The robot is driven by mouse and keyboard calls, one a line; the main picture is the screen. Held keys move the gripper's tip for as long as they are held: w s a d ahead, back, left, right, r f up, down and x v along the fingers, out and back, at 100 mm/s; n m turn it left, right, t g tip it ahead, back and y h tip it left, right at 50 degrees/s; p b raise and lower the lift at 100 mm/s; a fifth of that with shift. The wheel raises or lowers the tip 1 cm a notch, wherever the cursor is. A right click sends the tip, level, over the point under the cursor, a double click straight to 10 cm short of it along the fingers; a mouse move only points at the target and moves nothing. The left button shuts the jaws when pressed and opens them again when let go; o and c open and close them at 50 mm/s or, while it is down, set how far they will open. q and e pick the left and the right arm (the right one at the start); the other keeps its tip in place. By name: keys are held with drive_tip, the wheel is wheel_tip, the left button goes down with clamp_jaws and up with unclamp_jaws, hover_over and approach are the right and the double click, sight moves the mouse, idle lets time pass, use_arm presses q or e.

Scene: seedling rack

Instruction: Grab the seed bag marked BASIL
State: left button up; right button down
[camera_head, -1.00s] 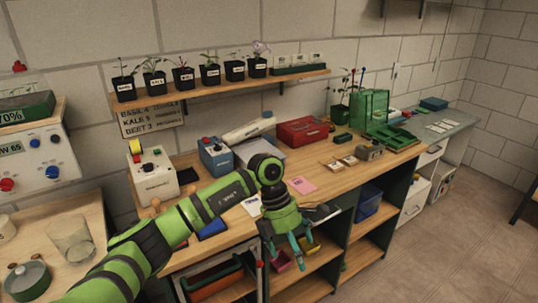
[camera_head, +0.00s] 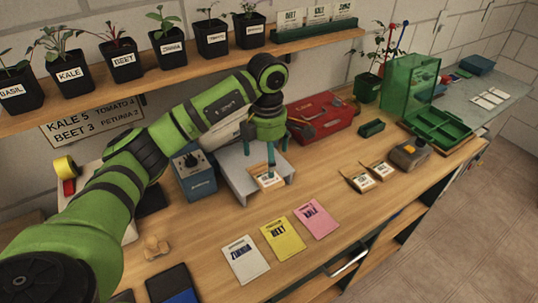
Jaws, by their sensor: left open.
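My left gripper (camera_head: 266,152) is open, fingers pointing down, above a small tan packet with a white label (camera_head: 267,180) on a grey stand (camera_head: 238,180). The fingers partly cover this packet, and I cannot read its label or tell whether they touch it. Three flat seed bags lie in front on the bench: a white one that seems to read ZINNIA (camera_head: 245,259), a yellow BEET one (camera_head: 282,239) and a pink KALE one (camera_head: 316,219). Two more small tan packets (camera_head: 359,182) lie to the right, labels unreadable. I cannot make out BASIL on any bag. My right gripper is out of view.
A shelf (camera_head: 180,75) above holds several labelled pots, including a BASIL pot (camera_head: 18,90) at far left. A blue box (camera_head: 197,178) stands left of the stand, a red toolbox (camera_head: 322,118) behind it.

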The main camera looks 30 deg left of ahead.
sight(268, 179)
use_arm(q)
drive_tip(key=shift+f, duration=0.1)
drive_tip(key=f+p, duration=0.1)
drive_tip(key=s+f+p, duration=0.1)
drive_tip(key=shift+d+p, duration=0.3)
drive_tip(key=shift+d, duration=0.05)
drive_tip(key=f, duration=0.2)
drive_tip(key=f+p, duration=0.1)
drive_tip(key=shift+w+a+f+p, duration=0.1)
drive_tip(key=shift+w+f+p, duration=0.1)
drive_tip(key=shift+f+p, duration=0.15)
drive_tip(key=shift+f, duration=0.3)
drive_tip(key=shift+w, duration=0.1)
drive_tip(key=c, duration=1.1)
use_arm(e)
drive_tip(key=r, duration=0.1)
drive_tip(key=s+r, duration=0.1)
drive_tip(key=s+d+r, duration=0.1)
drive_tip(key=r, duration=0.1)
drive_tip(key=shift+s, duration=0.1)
